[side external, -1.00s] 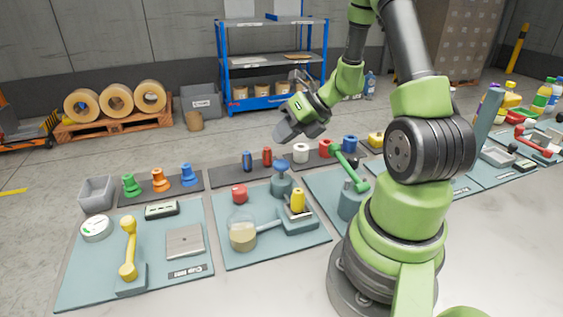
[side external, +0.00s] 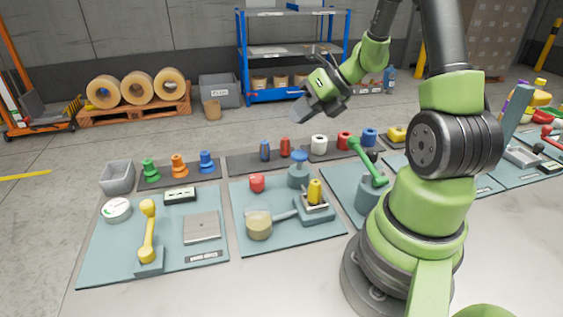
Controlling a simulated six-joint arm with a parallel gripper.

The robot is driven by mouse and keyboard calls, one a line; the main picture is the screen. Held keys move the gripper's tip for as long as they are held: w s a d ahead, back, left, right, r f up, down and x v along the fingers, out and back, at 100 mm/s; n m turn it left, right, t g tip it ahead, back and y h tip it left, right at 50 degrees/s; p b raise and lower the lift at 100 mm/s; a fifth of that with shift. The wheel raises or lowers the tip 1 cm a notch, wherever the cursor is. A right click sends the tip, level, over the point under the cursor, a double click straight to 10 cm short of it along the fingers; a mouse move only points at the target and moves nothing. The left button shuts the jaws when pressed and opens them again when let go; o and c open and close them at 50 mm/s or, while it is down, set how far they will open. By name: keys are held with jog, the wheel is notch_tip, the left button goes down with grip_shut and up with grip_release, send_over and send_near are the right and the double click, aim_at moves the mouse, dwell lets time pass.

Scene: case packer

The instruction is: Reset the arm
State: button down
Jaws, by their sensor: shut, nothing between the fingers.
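My gripper (side external: 303,112) is in the air in the side external view, above and behind the row of small parts on the bench. It points down and to the left and touches nothing. The fingers are shut and hold nothing. My green and dark grey arm rises at the right and bends over to the left, with the wrist high over the back edge of the bench.
Teal mats (side external: 105,262) carry a yellow-handled lever (side external: 148,232), a gauge (side external: 117,210), a red knob (side external: 257,183) and a green lever (side external: 368,160). Coloured plugs (side external: 179,168) and a grey bin (side external: 117,177) stand behind. A blue shelf (side external: 243,65) and tape rolls (side external: 138,88) are farther back.

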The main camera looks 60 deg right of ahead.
jog(key=s+a+r+n+g+y, duration=0.1)
jog(key=a+r+n, duration=0.3)
jog(key=a+n, duration=0.3)
jog(key=s+a+r+n+g, duration=0.1)
jog(key=a+r+n+g, duration=0.1)
jog(key=a+r+n, duration=0.5)
jog(key=s+a+r+n+t+h, duration=0.1)
jog(key=s+n, duration=0.8)
jog(key=n, duration=1.3)
notch_tip(320, 180, up, 2)
jog(key=shift+s+a+r+t+h, duration=0.25)
jog(key=shift+a+h, duration=0.45)
jog(key=shift+a, duration=0.55)
jog(key=c, duration=1.8)
grip_release()
jog(key=shift+w, duration=0.1)
jog(key=shift+c, duration=0.2)
